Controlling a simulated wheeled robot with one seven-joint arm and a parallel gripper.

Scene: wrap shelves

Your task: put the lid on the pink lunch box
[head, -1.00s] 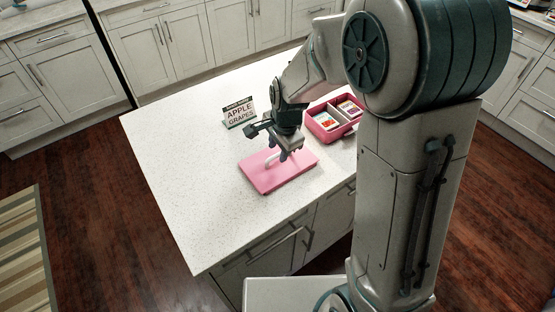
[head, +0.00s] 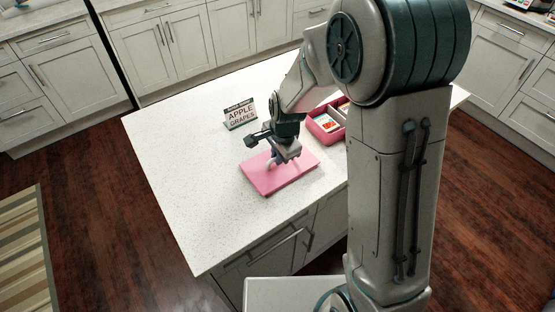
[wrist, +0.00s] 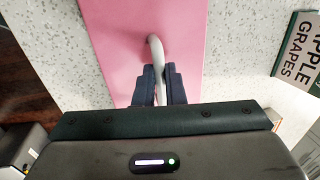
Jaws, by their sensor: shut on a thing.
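The pink lid (head: 277,176) lies flat on, or very close to, the white counter; I cannot tell whether it is lifted. It also fills the upper middle of the wrist view (wrist: 110,32). Its pale curved handle (wrist: 155,48) stands up between my fingers. My gripper (head: 274,160) is over the lid and shut on the handle; its dark fingers show in the wrist view (wrist: 158,88). The pink lunch box (head: 323,133) stands open behind and right of the lid, with packets in its compartments. My arm hides its right part.
A sign reading "APPLE GRAPES" (head: 240,114) stands on the counter (head: 180,150) behind and left of the lid. It also shows at the right of the wrist view (wrist: 298,50). The counter's left side is clear. Its front edge lies close to the lid.

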